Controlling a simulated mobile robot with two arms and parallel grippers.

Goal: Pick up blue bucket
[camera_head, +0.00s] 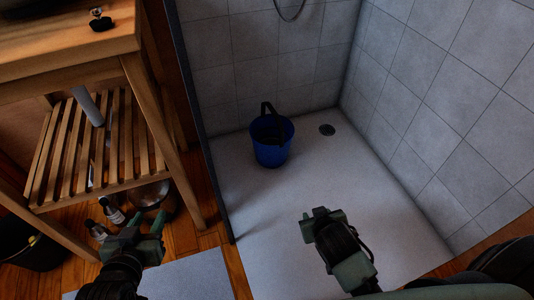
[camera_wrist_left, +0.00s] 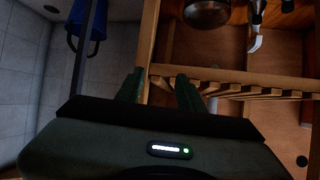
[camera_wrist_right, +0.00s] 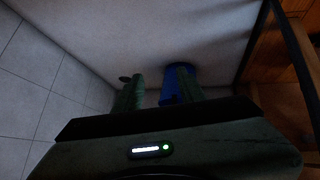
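The blue bucket (camera_head: 271,152) stands upright on the pale shower floor near the back wall, with a dark handle raised above its rim. In the left wrist view the bucket (camera_wrist_left: 92,22) shows at the upper left. In the right wrist view the bucket (camera_wrist_right: 168,86) is partly hidden behind one finger. My right gripper (camera_head: 323,214) is open and empty, in front of the bucket and to its right, apart from it. My left gripper (camera_head: 143,240) is open and empty, left of the shower by the wooden shelf.
A slatted wooden shelf unit (camera_head: 100,160) stands left, with bottles (camera_head: 111,211) and a metal bowl (camera_head: 148,194) beneath it. A thin dark panel edge (camera_head: 200,120) borders the shower's left side. Tiled walls (camera_head: 440,110) enclose the back and right. The floor before the bucket is clear.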

